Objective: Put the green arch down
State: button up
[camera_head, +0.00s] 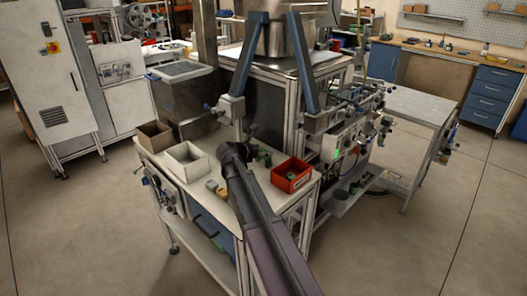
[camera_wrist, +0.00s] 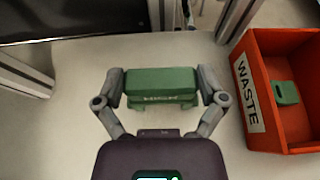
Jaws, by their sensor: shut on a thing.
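The green arch (camera_wrist: 162,88) is between the two fingers of my gripper (camera_wrist: 162,90) in the wrist view. The fingers press on its left and right ends, and its two short feet point toward me. The pale table top (camera_wrist: 75,70) shows around it. I cannot tell whether the arch touches the table. In the head view my gripper (camera_head: 256,153) is over the back part of the table, left of the red bin, and the arch is small and partly hidden there.
The red bin marked WASTE (camera_wrist: 290,38) stands close on the right, with a green piece (camera_wrist: 286,92) inside. In the head view, a white box (camera_head: 187,160) and brown box (camera_head: 155,136) stand left, with small loose pieces (camera_head: 214,187) nearer. Metal posts (camera_wrist: 238,18) border the back.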

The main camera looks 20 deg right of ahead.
jog(key=shift+f, duration=0.2)
jog(key=o, duration=0.8)
jog(key=shift+r, duration=0.1)
jog(key=shift+r, duration=0.15)
jog(key=shift+a+r, duration=0.1)
jog(key=shift+a, duration=0.05)
jog(key=p+v, duration=0.5)
jog(key=v, duration=0.6)
jog(key=shift+s+a+r, duration=0.15)
jog(key=shift+s+a, duration=0.05)
jog(key=shift+a, duration=0.1)
